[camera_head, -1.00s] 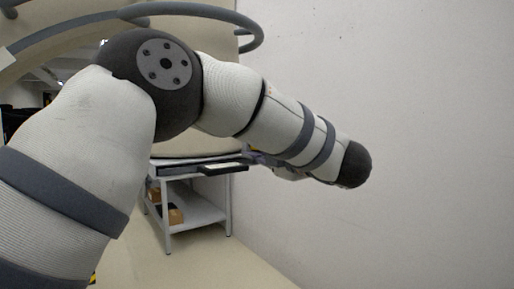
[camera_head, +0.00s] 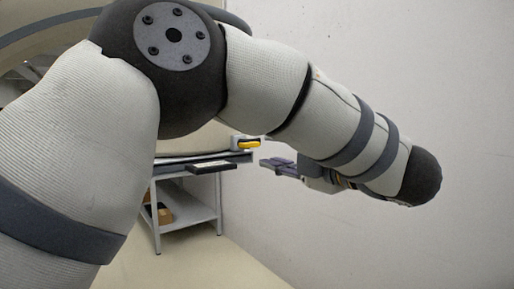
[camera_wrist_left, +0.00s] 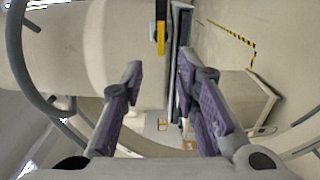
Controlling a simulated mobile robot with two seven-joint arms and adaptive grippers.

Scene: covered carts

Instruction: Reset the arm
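My left arm fills the left and top of the head view, bent at a dark joint and reaching right. My left gripper (camera_head: 280,165) shows small beneath the forearm, pointing left toward the table. In the left wrist view my left gripper (camera_wrist_left: 160,65) has its two purple-padded fingers apart, with nothing between them. My right gripper is in neither view.
A grey table (camera_head: 185,222) with a lower shelf holding brown boxes (camera_head: 163,213) stands behind my arm. A yellow-and-white item (camera_head: 249,144) is at its top. A bare wall (camera_head: 400,80) is on the right. Yellow-black floor tape (camera_wrist_left: 232,36) shows in the wrist view.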

